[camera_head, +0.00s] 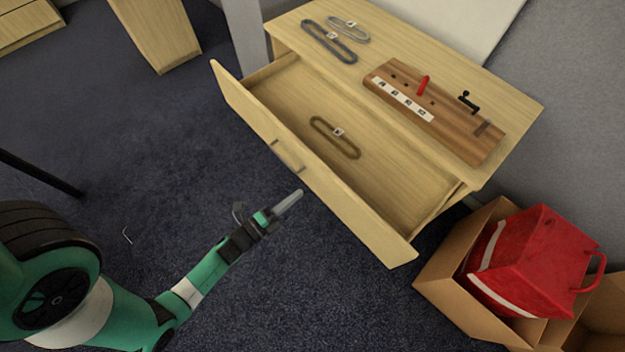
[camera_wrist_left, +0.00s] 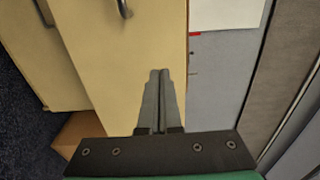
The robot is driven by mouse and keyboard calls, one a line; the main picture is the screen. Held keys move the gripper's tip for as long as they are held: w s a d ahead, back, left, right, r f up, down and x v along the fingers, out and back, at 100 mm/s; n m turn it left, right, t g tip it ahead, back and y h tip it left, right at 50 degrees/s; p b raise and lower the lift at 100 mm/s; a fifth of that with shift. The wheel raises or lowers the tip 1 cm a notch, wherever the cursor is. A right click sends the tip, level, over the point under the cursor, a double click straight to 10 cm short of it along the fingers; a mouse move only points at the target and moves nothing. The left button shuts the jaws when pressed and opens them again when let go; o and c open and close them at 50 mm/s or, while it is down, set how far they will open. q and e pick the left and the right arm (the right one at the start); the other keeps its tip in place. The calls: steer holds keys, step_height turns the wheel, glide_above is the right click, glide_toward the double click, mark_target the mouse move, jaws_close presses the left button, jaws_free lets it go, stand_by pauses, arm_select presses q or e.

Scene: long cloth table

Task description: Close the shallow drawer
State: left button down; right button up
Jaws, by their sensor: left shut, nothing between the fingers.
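The shallow wooden drawer (camera_head: 305,185) stands pulled out of the pale wooden cabinet (camera_head: 520,108) in the head view. Its front panel carries a small bar handle (camera_head: 287,156). A brown loop with a white tag (camera_head: 335,137) lies inside on the drawer floor. My left gripper (camera_head: 299,193) is shut and empty, outside the drawer, in front of its front panel near the handle. Whether it touches the panel is unclear. In the left wrist view the closed fingers (camera_wrist_left: 159,72) show in front of a pale wooden panel (camera_wrist_left: 115,65) with a metal handle (camera_wrist_left: 124,8).
On the cabinet top lie a dark loop (camera_head: 328,41), a grey loop (camera_head: 349,29) and a wooden board (camera_head: 435,110) with a red lever and a black crank. A cardboard box (camera_head: 435,287) holding a red bag (camera_head: 540,262) stands at the right. Dark carpet lies in front.

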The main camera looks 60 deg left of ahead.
mark_target(321, 176)
arm_select(q)
steer(key=b+x, duration=0.1)
steer(key=x, duration=0.6)
steer(key=shift+w+a, duration=0.1)
steer(key=shift+w, duration=0.05)
